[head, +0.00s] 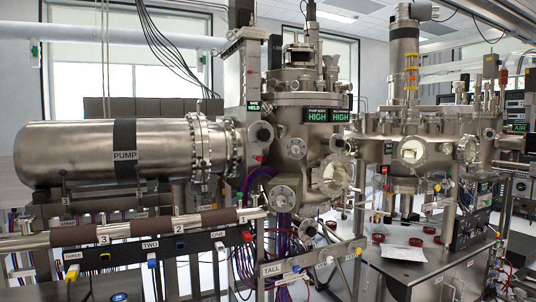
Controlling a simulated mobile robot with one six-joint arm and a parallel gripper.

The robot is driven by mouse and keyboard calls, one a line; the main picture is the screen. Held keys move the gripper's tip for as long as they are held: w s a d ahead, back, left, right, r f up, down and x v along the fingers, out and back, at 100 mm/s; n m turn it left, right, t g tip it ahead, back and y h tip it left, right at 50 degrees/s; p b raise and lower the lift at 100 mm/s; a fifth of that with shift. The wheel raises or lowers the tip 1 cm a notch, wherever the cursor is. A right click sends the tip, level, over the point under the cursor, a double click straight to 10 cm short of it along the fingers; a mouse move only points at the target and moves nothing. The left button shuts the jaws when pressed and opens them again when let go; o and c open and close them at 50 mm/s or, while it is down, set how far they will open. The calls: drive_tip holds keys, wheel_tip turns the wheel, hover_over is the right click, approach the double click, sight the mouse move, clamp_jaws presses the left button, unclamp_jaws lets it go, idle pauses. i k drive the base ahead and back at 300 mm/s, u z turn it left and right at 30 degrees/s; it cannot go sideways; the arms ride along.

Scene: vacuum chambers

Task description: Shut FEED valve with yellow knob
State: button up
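No label reading FEED can be made out, so I cannot tell which part is the FEED valve. Small yellow parts show in several places. One yellow piece (72,271) is at the THREE label on the dark rail at lower left. Another small yellow spot (437,187) is on the right chamber's lower front. It is too small to tell whether either is a valve knob, or how one is turned. My gripper is not in view.
A large steel cylinder marked PUMP (70,155) lies at left. The middle chamber (290,140) bears green HIGH displays. A brown-wrapped pipe (135,228) and a dark labelled rail (125,254) cross the lower left. A bench top (440,262) with red caps and paper is at right.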

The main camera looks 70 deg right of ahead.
sight(358, 250)
drive_tip(key=u, duration=0.6)
drive_tip(key=k, duration=1.65)
drive_tip(key=z, duration=2.1)
